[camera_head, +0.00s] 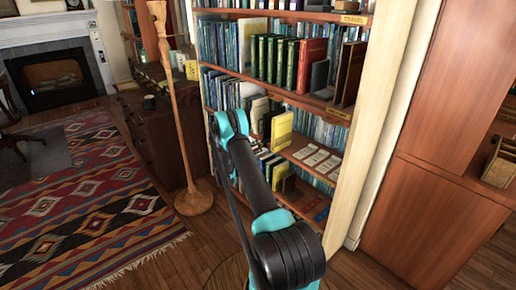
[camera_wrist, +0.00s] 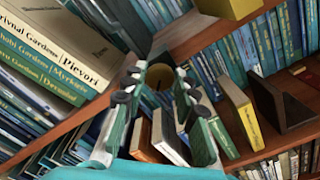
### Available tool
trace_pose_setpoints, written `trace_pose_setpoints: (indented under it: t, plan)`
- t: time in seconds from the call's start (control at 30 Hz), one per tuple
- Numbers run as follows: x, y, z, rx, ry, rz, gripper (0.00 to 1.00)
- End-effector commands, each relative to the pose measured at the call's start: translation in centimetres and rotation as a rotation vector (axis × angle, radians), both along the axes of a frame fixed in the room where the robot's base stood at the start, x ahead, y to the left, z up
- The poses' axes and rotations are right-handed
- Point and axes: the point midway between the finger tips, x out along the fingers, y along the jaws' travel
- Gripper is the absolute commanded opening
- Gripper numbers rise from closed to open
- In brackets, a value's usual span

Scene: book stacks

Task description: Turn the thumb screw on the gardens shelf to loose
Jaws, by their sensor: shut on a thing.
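A round brass thumb screw (camera_wrist: 160,76) shows in the wrist view at the shelf edge, with a dark slot on its face. My gripper (camera_wrist: 158,92) has its two fingers on either side of the screw and is shut on it. In the head view my arm reaches into the bookcase (camera_head: 378,90), and the fingers and the screw are hidden. The screw's turn setting cannot be read.
A yellow book (camera_wrist: 246,118) and a dark bookend (camera_wrist: 283,106) stand on a shelf right of my fingers. A wooden stand (camera_head: 175,110) is left of my arm. A patterned rug (camera_head: 90,200) and a cabinet (camera_head: 430,190) flank the bookcase.

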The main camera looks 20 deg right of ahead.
Motion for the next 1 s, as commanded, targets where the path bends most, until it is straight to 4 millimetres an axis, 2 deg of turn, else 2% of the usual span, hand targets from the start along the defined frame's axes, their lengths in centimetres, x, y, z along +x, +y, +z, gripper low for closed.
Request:
trace_pose_setpoints:
  t: [0.57,0.6,0.7,0.77,1.0]
  plan:
    - [0.02,0.18,-0.12,-0.009,0.032,0.002,0.00]
    - [0.02,0.19,-0.12,-0.009,0.032,0.002,0.31]
    - [0.02,0.16,-0.10,-0.009,0.032,0.002,0.43]
    - [0.01,0.12,-0.08,-0.010,0.031,0.001,0.49]
    - [0.00,0.06,-0.03,-0.011,0.031,0.001,0.49]
